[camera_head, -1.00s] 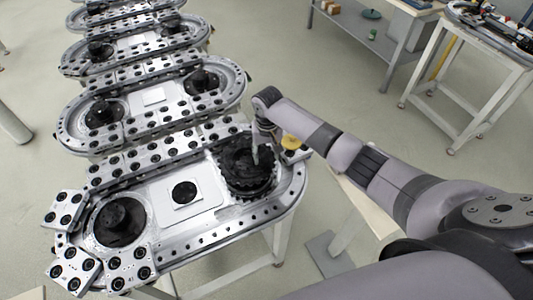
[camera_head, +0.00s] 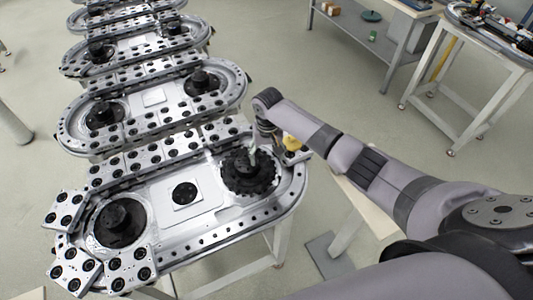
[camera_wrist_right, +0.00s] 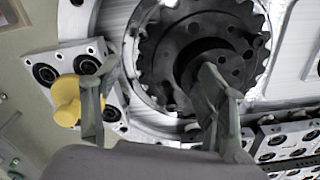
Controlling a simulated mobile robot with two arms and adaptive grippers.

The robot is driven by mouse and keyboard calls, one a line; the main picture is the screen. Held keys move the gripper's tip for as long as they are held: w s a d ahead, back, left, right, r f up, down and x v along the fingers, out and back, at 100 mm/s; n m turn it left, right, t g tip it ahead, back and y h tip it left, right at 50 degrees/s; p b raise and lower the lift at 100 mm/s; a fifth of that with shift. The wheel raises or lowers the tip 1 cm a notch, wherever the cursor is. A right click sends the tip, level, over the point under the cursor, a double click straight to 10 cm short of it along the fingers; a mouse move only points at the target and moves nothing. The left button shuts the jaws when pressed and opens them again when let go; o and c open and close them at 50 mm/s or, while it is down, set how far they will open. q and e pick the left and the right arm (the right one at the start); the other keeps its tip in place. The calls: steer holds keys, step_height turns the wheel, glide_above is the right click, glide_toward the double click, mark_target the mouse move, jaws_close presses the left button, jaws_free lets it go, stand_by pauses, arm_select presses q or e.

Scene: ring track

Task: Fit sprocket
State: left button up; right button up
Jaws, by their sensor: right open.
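The black toothed sprocket (camera_head: 250,176) lies flat at the right end of the nearest ring track (camera_head: 215,225), around a dark central hub. In the right wrist view the sprocket (camera_wrist_right: 163,68) sits inside the pale rounded end of the track. My right gripper (camera_head: 256,146) is above the sprocket's far side. In the wrist view its two fingers (camera_wrist_right: 152,98) are wide apart with nothing gripped; one finger overlaps the hub area, the other is near a yellow knob (camera_wrist_right: 66,100). Whether the fingers touch the sprocket cannot be told. My left gripper is out of view.
A dark hub (camera_head: 120,220) stands at the track's left end. Carrier plates with black rollers (camera_head: 65,210) line the rim, and the yellow knob sits on one beside my right gripper. More ring tracks (camera_head: 155,97) stand behind. The floor to the right is mostly free.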

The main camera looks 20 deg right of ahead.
step_height(320, 180, up, 12)
stand_by(0.4)
steer(key=shift+w+r, duration=0.1)
stand_by(0.6)
